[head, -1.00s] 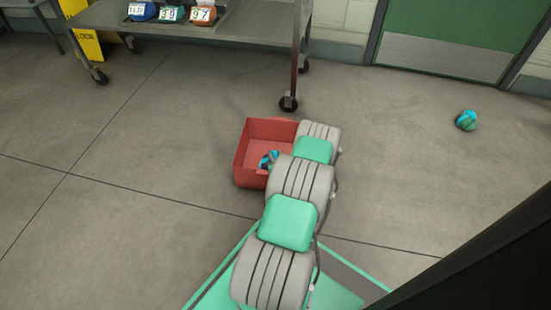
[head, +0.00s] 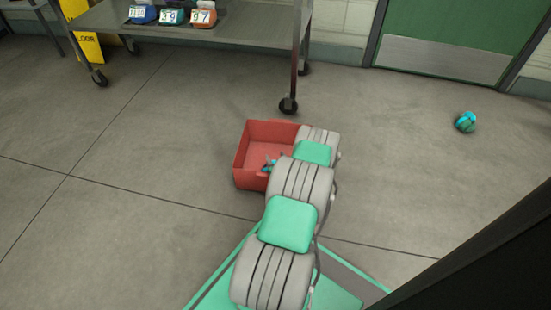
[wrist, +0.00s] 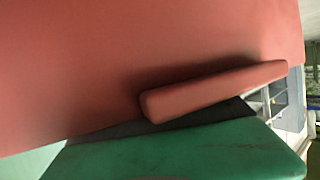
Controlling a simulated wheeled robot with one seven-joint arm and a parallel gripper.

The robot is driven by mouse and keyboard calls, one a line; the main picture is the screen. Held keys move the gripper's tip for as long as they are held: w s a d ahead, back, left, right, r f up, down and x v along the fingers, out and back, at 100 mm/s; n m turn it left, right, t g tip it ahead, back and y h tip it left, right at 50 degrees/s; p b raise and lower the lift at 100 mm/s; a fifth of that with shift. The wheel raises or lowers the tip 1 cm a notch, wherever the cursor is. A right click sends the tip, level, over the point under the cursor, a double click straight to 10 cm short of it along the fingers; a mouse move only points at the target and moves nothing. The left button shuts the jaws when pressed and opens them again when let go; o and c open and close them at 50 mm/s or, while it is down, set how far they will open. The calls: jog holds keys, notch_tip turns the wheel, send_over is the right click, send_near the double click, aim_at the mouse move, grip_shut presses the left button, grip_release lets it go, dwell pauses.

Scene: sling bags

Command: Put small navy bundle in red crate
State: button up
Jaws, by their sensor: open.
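The red crate (head: 242,160) stands on the floor in the head view, left of my forearm, which covers its right side. A small blue and dark bundle (head: 270,164) shows at the crate's near right, partly hidden by my arm. I cannot tell its full colour or whether it rests on the crate bottom. Red crate surface (wrist: 120,60) with a raised red bar fills much of the wrist view. My gripper's fingers are hidden behind my arm in the head view and do not show in the wrist view.
A teal and blue bundle (head: 465,121) lies on the floor at the right. A green door (head: 470,30) is at the back. The floor left of the crate is clear.

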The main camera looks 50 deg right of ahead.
jog(key=shift+s+a+f, duration=0.2)
jog(key=shift+a+f, duration=0.1)
jog(key=shift+f, duration=0.3)
jog(key=shift+r, duration=0.15)
jog(key=d+r+p+v, duration=0.1)
jog(key=p+v, duration=0.4)
jog(key=v, duration=0.7)
jog(key=w+a+r+n+y, duration=0.1)
jog(key=w+r, duration=0.1)
jog(key=w+a+r+n+y, duration=0.1)
jog(key=w, duration=0.2)
jog(key=w+a+r+n+t+y, duration=0.1)
jog(key=w+r, duration=0.1)
jog(key=w, duration=0.1)
jog(key=shift+w+a+r+y, duration=0.15)
jog(key=shift+a+r+y, duration=0.1)
jog(key=shift+r+y, duration=0.15)
jog(key=w+a+r+n+g+y, duration=0.3)
jog(key=w+a+r+y, duration=0.15)
jog(key=a+r, duration=0.5)
jog(key=w+a+r+n+g+y, duration=0.25)
jog(key=w+a+r, duration=0.35)
jog(key=a, duration=0.7)
jog(key=s+a+r+m+g+h, duration=0.1)
jog(key=s+a+r+g, duration=0.3)
jog(key=s+a+r, duration=1)
jog(key=s+a+h, duration=0.1)
jog(key=s+a, duration=0.1)
jog(key=s, duration=0.2)
